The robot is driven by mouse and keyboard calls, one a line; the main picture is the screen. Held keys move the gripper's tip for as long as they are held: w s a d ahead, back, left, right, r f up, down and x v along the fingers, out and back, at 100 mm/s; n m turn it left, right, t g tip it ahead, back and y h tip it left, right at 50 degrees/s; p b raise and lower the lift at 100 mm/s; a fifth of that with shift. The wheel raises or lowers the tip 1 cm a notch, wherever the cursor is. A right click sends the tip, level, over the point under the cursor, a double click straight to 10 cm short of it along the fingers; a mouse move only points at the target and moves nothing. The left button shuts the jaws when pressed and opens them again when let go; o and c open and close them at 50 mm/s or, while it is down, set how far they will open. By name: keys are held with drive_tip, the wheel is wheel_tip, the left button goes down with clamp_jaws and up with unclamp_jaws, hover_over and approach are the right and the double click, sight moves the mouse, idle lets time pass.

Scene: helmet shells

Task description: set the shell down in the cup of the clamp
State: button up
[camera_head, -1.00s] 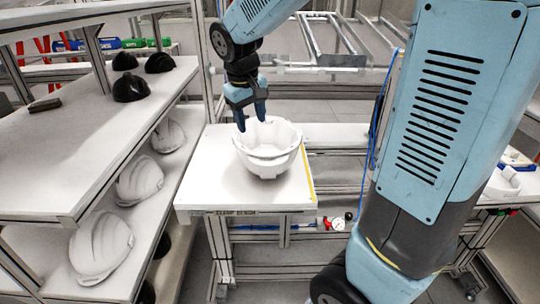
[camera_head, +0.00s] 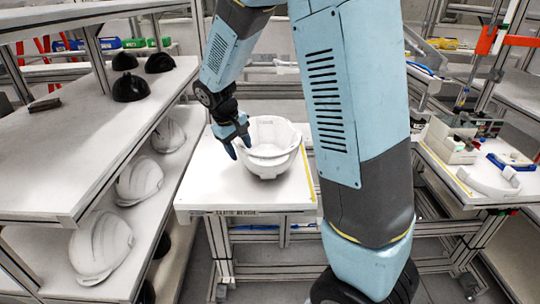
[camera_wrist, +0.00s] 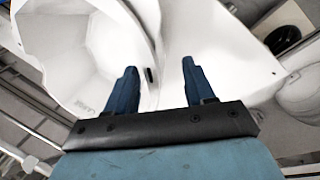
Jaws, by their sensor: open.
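A white helmet shell (camera_head: 268,152) sits upside down, hollow side up, on the small white table (camera_head: 205,185) in the middle. My gripper (camera_head: 238,147) is open and empty at the shell's left rim. In the wrist view my gripper (camera_wrist: 160,85) shows two blue fingers. The left finger overlaps the shell (camera_wrist: 95,50) by its rim, and the right finger is over white surface outside it. I cannot tell whether either finger touches the shell. No clamp is clearly recognisable; whether a cup is under the shell I cannot tell.
At the left is a shelf rack (camera_head: 75,150) with black domes (camera_head: 130,87) on top and white shells (camera_head: 140,180) below. A right-hand bench (camera_head: 460,185) carries a curved white part (camera_head: 492,182) and small items. The small table is bare left of the shell.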

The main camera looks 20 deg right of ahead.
sight(246, 159)
drive_tip(key=shift+d+x, duration=0.1)
drive_tip(key=shift+x, duration=1.5)
drive_tip(key=shift+d+x, duration=0.15)
drive_tip(key=shift+x, duration=1.4)
drive_tip(key=shift+r, duration=0.1)
clamp_jaws()
